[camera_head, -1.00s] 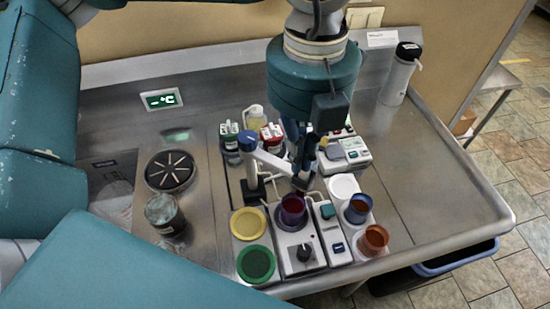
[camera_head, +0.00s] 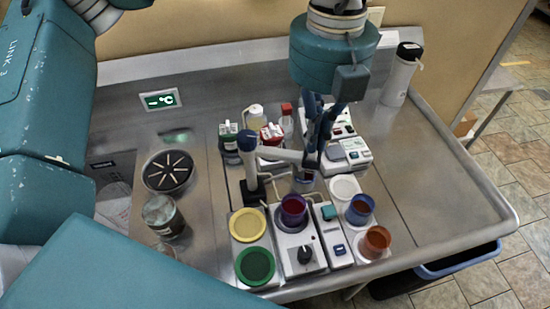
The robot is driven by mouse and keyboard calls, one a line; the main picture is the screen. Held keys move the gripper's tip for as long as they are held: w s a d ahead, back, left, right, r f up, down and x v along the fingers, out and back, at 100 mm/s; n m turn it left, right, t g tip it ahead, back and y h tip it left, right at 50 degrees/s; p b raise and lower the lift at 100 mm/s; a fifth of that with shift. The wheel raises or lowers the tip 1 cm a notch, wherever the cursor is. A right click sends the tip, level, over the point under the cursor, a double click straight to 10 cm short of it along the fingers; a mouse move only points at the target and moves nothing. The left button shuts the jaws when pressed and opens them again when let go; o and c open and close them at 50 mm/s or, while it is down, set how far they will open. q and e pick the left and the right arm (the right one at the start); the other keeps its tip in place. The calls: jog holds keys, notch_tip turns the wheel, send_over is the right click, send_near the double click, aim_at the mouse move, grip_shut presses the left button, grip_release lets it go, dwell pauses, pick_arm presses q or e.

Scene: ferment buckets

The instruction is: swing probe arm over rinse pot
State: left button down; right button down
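The probe arm (camera_head: 281,155) is a pale bar on a blue-capped post (camera_head: 247,160). It points right, and its probe end (camera_head: 306,176) hangs behind the purple-filled cup (camera_head: 293,207) on the stirrer. A white round piece (camera_head: 344,186) sits right of the probe end. I cannot tell for sure which vessel is the rinse pot. My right gripper is not in view.
A blue cup (camera_head: 360,208) and an orange cup (camera_head: 376,240) stand to the right. Yellow (camera_head: 248,225) and green (camera_head: 255,265) round tops lie left of the stirrer (camera_head: 298,255). Bottles (camera_head: 271,135) stand behind. The steel bench (camera_head: 430,180) is clear at right.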

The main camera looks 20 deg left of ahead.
pick_arm(q)
jog(key=shift+w, duration=0.9)
jog(key=shift+w+a, duration=0.2)
jog(key=shift+w, duration=1.3)
jog(key=shift+s+d+b, duration=0.25)
jog(key=shift+s+b, duration=0.35)
jog(key=shift+s, duration=0.2)
jog(key=shift+r+p, duration=1.6)
jog(key=shift+r, duration=1.45)
